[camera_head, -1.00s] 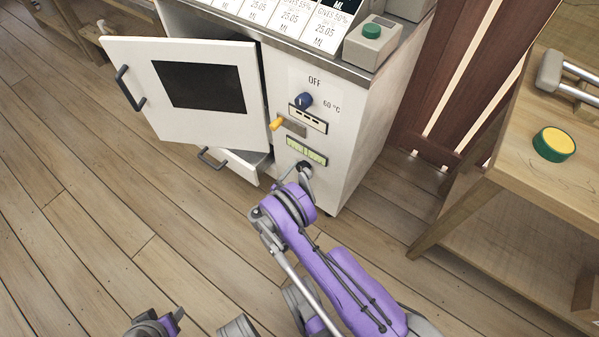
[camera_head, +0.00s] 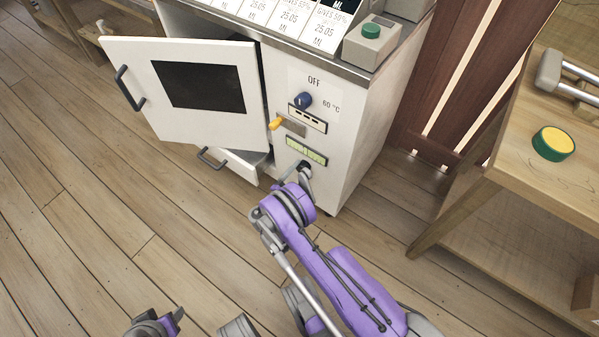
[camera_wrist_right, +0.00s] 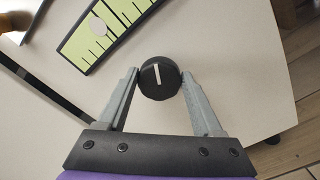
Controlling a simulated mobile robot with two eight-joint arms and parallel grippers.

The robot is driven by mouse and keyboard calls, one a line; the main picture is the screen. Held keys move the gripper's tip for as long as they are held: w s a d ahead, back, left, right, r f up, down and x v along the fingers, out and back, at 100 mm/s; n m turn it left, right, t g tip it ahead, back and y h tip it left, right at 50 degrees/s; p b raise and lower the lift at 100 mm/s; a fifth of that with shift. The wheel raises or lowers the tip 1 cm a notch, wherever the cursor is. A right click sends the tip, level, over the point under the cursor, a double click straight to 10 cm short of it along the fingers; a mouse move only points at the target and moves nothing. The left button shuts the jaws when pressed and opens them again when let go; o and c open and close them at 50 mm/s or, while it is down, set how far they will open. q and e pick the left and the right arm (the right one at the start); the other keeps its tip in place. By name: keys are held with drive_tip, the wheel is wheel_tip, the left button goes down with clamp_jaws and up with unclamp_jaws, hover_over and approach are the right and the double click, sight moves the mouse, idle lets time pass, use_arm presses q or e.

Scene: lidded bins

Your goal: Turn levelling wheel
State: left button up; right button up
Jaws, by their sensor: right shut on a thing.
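The levelling wheel (camera_wrist_right: 159,78) is a round black knob with a white line, on the white front panel of the cabinet. My right gripper (camera_wrist_right: 160,76) is shut on it, one finger on each side. In the head view my right gripper (camera_head: 304,172) reaches the panel's lower part and hides most of the wheel. The green level gauge (camera_head: 306,151) is just above it. In the right wrist view the gauge (camera_wrist_right: 78,49) has dark tick marks and a pale oval bubble (camera_wrist_right: 99,26) near its upper part. My left gripper (camera_head: 165,322) is at the bottom edge, partly cut off, away from the cabinet.
The cabinet door (camera_head: 190,130) stands open on the left, above a pulled-out drawer (camera_head: 232,165). A blue knob (camera_head: 303,100) and an orange-tipped lever (camera_head: 277,123) are above the gauge. Floor at left is clear.

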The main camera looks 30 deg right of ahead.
drive_tip(key=m, duration=0.6)
drive_tip(key=shift+f, duration=0.15)
drive_tip(key=m, duration=0.5)
drive_tip(key=shift+f+m, duration=0.15)
drive_tip(key=shift+m, duration=0.25)
drive_tip(key=o, duration=1.4)
drive_tip(key=shift+c, duration=0.2)
drive_tip(key=p+v, duration=0.2)
drive_tip(key=v, duration=0.9)
drive_tip(key=shift+d, duration=0.1)
